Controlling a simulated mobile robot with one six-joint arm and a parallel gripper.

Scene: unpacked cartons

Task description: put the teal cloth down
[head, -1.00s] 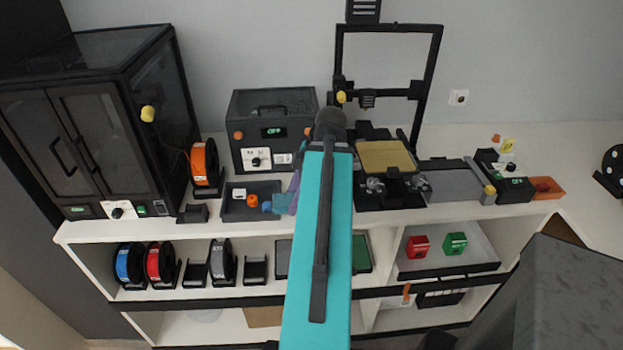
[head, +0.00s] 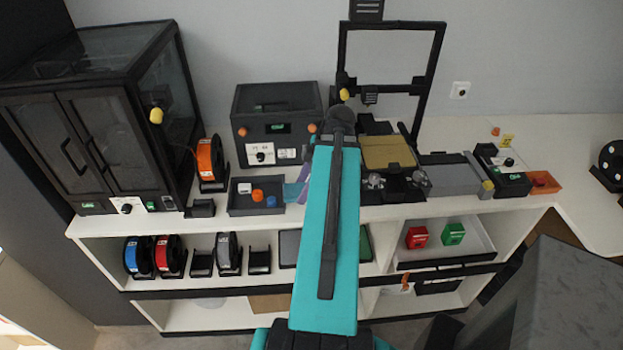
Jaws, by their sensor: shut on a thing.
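A small teal-blue patch, which looks like the teal cloth (head: 292,192), shows at the right end of the dark shallow tray (head: 240,210) on the bench top. A purple piece (head: 305,178) is beside it; I cannot tell what it is. Much of the cloth's surroundings is hidden behind my teal arm. My gripper is hidden behind the arm too, so its fingers and their contact with the cloth do not show. I cannot tell whether the cloth hangs or touches the bench.
The tray holds small white, orange and blue pieces. A dark box machine (head: 277,125) stands behind it, an orange spool (head: 210,162) to its left. A printer with a gold plate (head: 388,152) is right of my arm. A strip of bare bench front (head: 130,225) shows at left.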

